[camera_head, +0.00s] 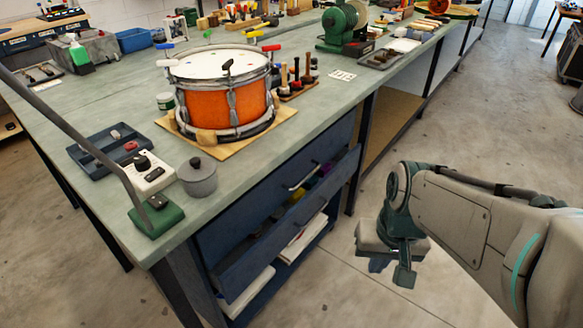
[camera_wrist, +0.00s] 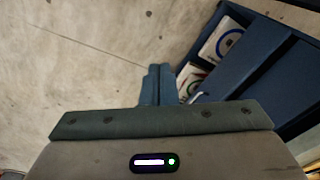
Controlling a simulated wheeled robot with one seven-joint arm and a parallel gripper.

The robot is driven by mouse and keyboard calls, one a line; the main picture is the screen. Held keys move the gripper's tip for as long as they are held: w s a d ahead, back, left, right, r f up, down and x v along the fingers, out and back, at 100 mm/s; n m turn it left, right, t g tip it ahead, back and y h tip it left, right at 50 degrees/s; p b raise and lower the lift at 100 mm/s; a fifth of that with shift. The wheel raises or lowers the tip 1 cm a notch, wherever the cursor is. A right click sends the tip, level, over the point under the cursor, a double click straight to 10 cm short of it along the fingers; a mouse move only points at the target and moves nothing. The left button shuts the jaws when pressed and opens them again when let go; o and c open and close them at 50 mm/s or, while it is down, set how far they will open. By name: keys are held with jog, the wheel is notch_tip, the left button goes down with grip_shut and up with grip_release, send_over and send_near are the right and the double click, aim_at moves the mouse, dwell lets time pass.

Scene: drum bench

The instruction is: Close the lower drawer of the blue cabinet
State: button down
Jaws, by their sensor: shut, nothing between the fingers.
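The blue cabinet (camera_head: 339,135) stands under the bench. Its lower drawer (camera_head: 285,232) is pulled out, and its open top shows several coloured items inside. The upper drawer, with a pale bar handle (camera_head: 303,177), sits above and looks closed. My gripper (camera_head: 380,265) is to the right of the drawer front, apart from it, low over the floor. In the wrist view its two fingers (camera_wrist: 158,84) are together with nothing between them. Blue cabinet panels (camera_wrist: 262,75) fill the right of that view.
An open shelf below the drawer holds papers or booklets (camera_head: 301,240), also in the wrist view (camera_wrist: 221,40). The bench top (camera_head: 330,100) carries an orange drum (camera_head: 225,103), a grey pot (camera_head: 198,177) and a green lamp base (camera_head: 157,215). The concrete floor (camera_head: 470,130) is clear.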

jog(key=w+a+f+m+g+y+b, duration=0.2)
jog(key=a+f+m+g+y+b, duration=0.25)
jog(key=f, duration=0.45)
jog(key=m+t+y+b, duration=0.6)
jog(key=m+t+y, duration=0.6)
jog(key=m, duration=0.8)
send_near(295, 211)
jog(key=a+b, duration=0.1)
jog(key=w+a+t+h+b, duration=0.1)
jog(key=a, duration=0.1)
jog(key=w+a+t+h+b, duration=0.1)
jog(key=a+b, duration=0.1)
jog(key=shift+a+r+h, duration=0.15)
jog(key=shift+r+h, duration=0.1)
jog(key=shift+w+a+r, duration=0.1)
jog(key=shift+w+a, duration=0.2)
jog(key=shift+a, duration=0.2)
jog(key=shift+w, duration=0.1)
